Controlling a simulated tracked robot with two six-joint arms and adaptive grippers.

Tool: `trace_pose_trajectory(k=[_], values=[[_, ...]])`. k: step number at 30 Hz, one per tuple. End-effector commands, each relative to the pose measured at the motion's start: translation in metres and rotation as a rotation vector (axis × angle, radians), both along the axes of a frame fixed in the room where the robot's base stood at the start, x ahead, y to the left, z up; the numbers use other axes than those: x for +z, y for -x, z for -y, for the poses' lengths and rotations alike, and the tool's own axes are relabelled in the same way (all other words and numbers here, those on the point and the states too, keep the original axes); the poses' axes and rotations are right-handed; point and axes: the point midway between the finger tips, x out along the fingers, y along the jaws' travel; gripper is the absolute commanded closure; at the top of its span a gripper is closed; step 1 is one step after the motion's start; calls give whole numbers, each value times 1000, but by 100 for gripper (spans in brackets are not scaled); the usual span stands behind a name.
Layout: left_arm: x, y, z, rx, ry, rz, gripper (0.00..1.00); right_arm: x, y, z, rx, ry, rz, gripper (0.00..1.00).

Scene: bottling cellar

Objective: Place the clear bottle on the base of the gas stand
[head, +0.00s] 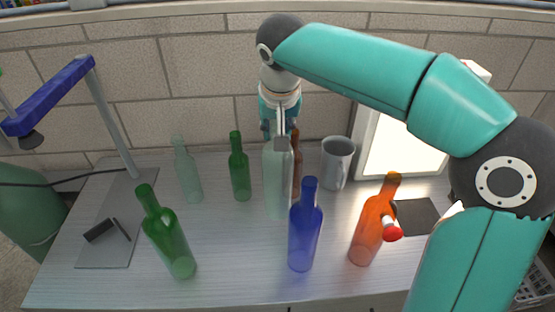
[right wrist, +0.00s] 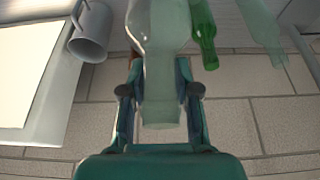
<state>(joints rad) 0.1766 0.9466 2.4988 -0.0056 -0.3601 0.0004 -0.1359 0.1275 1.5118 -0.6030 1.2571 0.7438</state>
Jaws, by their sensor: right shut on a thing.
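The clear bottle (head: 277,185) is upright near the middle of the table, and its neck is in my right gripper (head: 280,128). In the right wrist view my right gripper (right wrist: 160,95) is shut on the neck of the clear bottle (right wrist: 158,35). I cannot tell whether its bottom touches the table. The gas stand (head: 110,110) is at the left, with a pole, a blue arm and a flat grey base (head: 105,255). A dark block (head: 100,230) lies on the base. My left gripper is not in view.
Around the clear bottle stand a pale bottle (head: 187,175), green bottles (head: 240,175) (head: 170,240), a blue bottle (head: 304,235), an orange bottle (head: 368,230), a brown bottle (head: 297,165) and a grey mug (head: 337,162). A lit panel (head: 400,150) stands behind at right.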

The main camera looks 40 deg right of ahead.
Motion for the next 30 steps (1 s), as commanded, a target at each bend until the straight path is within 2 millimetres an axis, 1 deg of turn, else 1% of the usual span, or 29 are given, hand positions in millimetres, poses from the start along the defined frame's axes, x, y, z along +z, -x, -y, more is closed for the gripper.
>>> trace_pose_trajectory(k=[1,3,11,15,18,29,30], values=[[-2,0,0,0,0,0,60,-11,1,1,0,0,-1,100],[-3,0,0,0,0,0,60,-21,0,1,-2,-1,0,100],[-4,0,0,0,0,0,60,-41,0,0,-1,1,2,100],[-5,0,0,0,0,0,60,-60,0,0,1,2,0,100],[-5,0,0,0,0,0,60,-69,0,0,0,0,2,100],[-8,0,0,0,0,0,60,-73,-1,-1,2,0,3,100],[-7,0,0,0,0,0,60,-73,-1,-1,1,0,1,63]])
